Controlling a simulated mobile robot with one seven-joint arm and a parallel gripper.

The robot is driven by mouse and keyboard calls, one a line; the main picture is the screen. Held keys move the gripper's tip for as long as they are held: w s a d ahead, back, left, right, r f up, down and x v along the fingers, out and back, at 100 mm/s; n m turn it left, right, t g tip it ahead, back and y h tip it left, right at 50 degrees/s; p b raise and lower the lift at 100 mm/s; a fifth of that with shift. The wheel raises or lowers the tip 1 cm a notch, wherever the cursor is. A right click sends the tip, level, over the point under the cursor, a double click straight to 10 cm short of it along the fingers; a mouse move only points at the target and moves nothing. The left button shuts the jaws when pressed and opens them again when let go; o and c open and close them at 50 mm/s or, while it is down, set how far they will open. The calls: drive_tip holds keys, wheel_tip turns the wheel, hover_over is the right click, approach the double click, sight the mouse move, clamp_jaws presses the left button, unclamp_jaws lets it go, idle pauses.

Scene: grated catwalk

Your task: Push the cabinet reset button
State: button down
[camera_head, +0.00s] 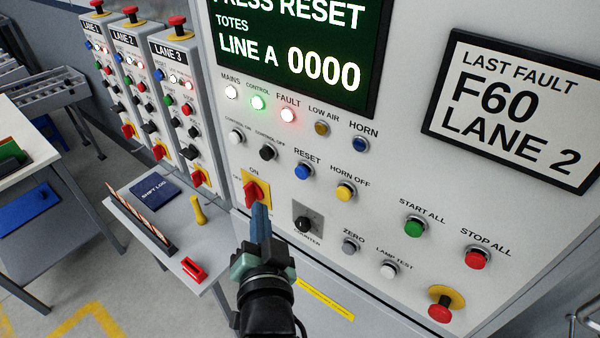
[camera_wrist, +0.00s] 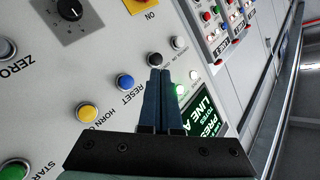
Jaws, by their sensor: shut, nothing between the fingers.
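The blue reset button (camera_head: 304,171) sits on the pale cabinet panel (camera_head: 395,170) under the label RESET, between the black control-off button (camera_head: 268,153) and the yellow horn-off button (camera_head: 345,191). It also shows in the wrist view (camera_wrist: 125,82), to the left of my fingertips. My gripper (camera_head: 260,207) is shut and empty, its blue-grey fingers pointing toward the panel. In the head view the tips overlap the red and yellow rotary switch (camera_head: 252,191), left of and below the reset button. Whether the fingers touch the panel cannot be told.
A green display (camera_head: 295,45) reads PRESS RESET. A red emergency-stop button (camera_head: 440,313) is low right. A side shelf (camera_head: 165,215) holds a notebook and tools.

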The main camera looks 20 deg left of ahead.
drive_tip(key=b, duration=0.2)
approach(296, 171)
drive_tip(key=shift+w+a+f, duration=0.3)
drive_tip(key=shift+w+a, duration=0.65)
drive_tip(key=shift+w, duration=0.1)
drive_tip(key=shift+w+a+f, duration=0.25)
drive_tip(key=shift+w+a, duration=0.65)
drive_tip(key=shift+w, duration=0.15)
drive_tip(key=shift+w+b, duration=0.15)
drive_tip(key=shift+b, duration=0.15)
drive_tip(key=shift+w+d, duration=0.15)
drive_tip(key=shift+w, duration=0.1)
drive_tip(key=shift+w+d+b, duration=0.3)
drive_tip(key=shift+w+b, duration=0.1)
drive_tip(key=shift+w, duration=0.35)
idle(0.8)
drive_tip(key=shift+s, duration=0.1)
idle(0.3)
drive_tip(key=shift+s+a+p, duration=0.2)
drive_tip(key=shift+s+p, duration=0.05)
drive_tip(key=shift+s, duration=0.25)
drive_tip(key=shift+s+a+p, duration=0.2)
drive_tip(key=shift+s+p, duration=0.05)
drive_tip(key=shift+s, duration=0.3)
drive_tip(key=s, duration=0.1)
drive_tip(key=s+a+p, duration=0.1)
drive_tip(key=s, duration=0.1)
drive_tip(key=s+p, duration=0.1)
drive_tip(key=shift+s+a, duration=0.35)
drive_tip(key=shift+a, duration=0.05)
